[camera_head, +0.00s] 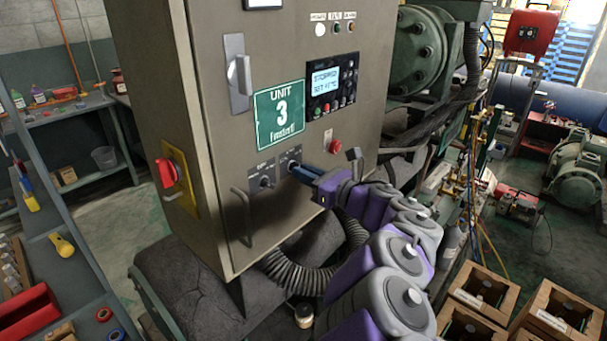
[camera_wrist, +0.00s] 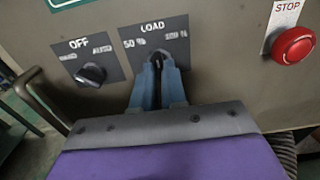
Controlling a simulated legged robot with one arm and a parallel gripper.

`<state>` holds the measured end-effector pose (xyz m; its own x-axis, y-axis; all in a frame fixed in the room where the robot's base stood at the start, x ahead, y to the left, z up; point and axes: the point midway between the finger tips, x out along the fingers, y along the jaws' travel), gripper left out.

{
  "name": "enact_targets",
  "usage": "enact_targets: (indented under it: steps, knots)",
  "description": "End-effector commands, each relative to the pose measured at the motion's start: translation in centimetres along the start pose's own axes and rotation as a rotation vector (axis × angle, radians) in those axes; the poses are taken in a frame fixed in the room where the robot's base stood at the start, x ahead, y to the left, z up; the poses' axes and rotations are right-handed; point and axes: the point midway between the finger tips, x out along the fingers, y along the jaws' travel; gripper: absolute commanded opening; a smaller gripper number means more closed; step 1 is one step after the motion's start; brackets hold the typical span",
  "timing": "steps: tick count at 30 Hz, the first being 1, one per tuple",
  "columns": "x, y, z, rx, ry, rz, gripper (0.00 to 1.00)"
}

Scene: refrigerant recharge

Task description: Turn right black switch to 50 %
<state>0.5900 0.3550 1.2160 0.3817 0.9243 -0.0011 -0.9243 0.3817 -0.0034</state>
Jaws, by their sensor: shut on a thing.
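The right black switch (camera_wrist: 157,60) sits on a grey plate marked LOAD, with 50 % printed on its left and a less legible percentage on its right. My gripper (camera_wrist: 156,72) has its blue fingers on both sides of this switch and is shut on it. The switch looks roughly upright between the two marks, but the fingers hide most of it. In the head view, my gripper (camera_head: 297,169) reaches the cabinet front and covers this switch. The left black switch (camera_wrist: 90,74), under the word OFF, is free of the gripper; it also shows in the head view (camera_head: 265,181).
A red STOP button (camera_wrist: 292,45) is to the right of the switch. The grey cabinet (camera_head: 222,128) carries a green UNIT 3 sign (camera_head: 280,115), a display (camera_head: 326,80), a metal handle (camera_head: 242,215) and a red rotary switch (camera_head: 167,172). A ribbed hose (camera_head: 290,270) runs below.

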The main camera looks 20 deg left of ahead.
Motion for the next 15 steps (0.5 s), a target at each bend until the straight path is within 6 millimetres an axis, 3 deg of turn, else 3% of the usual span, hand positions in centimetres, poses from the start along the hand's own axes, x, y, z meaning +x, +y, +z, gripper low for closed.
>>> enact_targets:
  steps: [7,15]
  knots:
    - [-0.18,-0.31,-0.04,-0.031,0.002,-0.009,0.0]
    - [-0.16,-0.34,0.11,-0.332,0.002,-0.008,0.0]
